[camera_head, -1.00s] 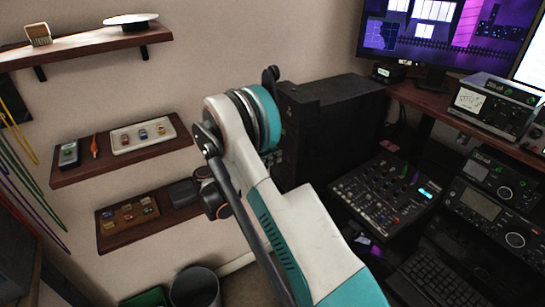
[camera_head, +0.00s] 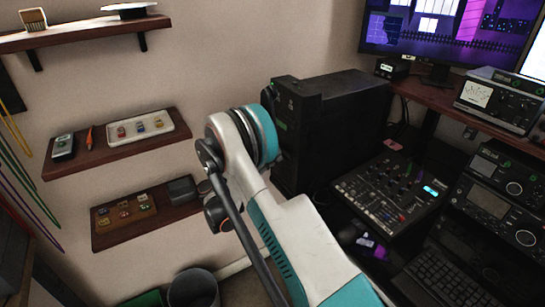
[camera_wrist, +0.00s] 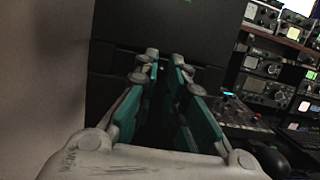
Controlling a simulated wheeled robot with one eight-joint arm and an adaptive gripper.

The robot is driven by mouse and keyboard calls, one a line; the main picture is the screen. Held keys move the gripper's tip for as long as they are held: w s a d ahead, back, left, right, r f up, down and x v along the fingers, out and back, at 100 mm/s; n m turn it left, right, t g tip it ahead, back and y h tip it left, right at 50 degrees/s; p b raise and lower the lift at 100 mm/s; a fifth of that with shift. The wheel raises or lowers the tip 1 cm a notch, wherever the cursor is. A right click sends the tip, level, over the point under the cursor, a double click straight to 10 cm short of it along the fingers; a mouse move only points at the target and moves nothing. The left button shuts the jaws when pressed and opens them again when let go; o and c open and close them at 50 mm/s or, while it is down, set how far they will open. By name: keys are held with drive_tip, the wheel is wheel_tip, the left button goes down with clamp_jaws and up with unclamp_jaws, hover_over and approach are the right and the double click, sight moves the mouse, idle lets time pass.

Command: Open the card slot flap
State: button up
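A black tower cabinet (camera_head: 345,130) stands against the wall, right of my arm's large teal joint in the head view. Its dark front (camera_wrist: 185,35) fills the upper middle of the wrist view, with a small green mark at the top. I cannot make out a card slot flap in either view; the front is very dark. My gripper (camera_wrist: 164,56) has two teal-lined fingers pointing toward the dark front, with a gap between the tips and nothing visible in it. Whether the tips touch the front cannot be told. In the head view my arm hides the gripper.
A mixer (camera_head: 390,195) and radio units (camera_head: 495,200) stand right of the cabinet, with a keyboard (camera_head: 445,280) below. Wall shelves (camera_head: 120,140) with small items are on the left. A bin (camera_head: 193,288) stands on the floor.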

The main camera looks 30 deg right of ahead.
drive_tip(key=o, duration=0.5)
drive_tip(key=r+v, duration=0.1)
drive_tip(key=v, duration=0.4)
drive_tip(key=r+v, duration=0.1)
drive_tip(key=v, duration=0.3)
drive_tip(key=r+v, duration=0.1)
drive_tip(key=v, duration=0.4)
drive_tip(key=shift+a+f, duration=0.1)
drive_tip(key=shift+a, duration=0.6)
